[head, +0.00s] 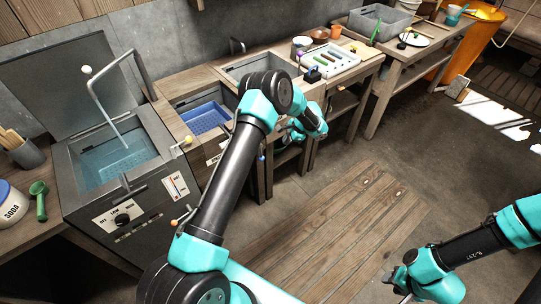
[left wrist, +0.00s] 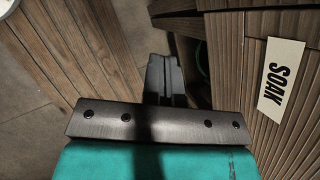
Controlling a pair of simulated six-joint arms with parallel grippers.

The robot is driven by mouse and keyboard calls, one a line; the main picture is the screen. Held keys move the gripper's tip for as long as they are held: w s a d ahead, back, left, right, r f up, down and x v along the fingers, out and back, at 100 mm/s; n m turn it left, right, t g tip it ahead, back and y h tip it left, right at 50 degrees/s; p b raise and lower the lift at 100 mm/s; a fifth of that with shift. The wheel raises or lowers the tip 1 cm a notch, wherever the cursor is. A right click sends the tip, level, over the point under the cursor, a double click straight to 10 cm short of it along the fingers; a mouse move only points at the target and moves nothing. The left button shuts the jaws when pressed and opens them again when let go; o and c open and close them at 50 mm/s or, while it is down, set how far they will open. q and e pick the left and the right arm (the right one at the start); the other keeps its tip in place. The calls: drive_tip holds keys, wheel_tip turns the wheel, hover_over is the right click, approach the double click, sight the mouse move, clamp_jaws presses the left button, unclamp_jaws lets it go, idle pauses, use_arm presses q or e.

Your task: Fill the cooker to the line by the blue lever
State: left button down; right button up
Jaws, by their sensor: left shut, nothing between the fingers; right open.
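The cooker (head: 80,185) is the grey metal unit at the left in the head view, its lid up. Its open tank holds bluish water (head: 115,165); I cannot make out a fill line. A gauge plate (head: 174,186) and a dial (head: 122,219) are on its front. A small blue knob (head: 262,157), perhaps the blue lever's end, shows beside my left forearm. My left gripper (head: 297,131) is in front of the counter, partly hidden by my arm; in the left wrist view its fingers (left wrist: 164,80) are together and empty. My right gripper (head: 392,285) is open and empty, low at the right.
A bent tap pipe (head: 105,105) with a white ball rises over the tank. Yellow (head: 188,140) and orange (head: 174,222) knobs stick out near the cooker. A blue basket (head: 205,118) and a sink (head: 262,68) sit right of it. A SOAK label (left wrist: 281,75) is close by.

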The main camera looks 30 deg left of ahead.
use_arm(q)
drive_tip(key=shift+f, duration=0.1)
drive_tip(key=s+a+r+x, duration=0.1)
drive_tip(key=s+x, duration=0.1)
drive_tip(key=x, duration=1)
drive_tip(key=shift+a+f, duration=0.15)
drive_tip(key=shift+a, duration=0.35)
drive_tip(key=shift+s+a, duration=0.1)
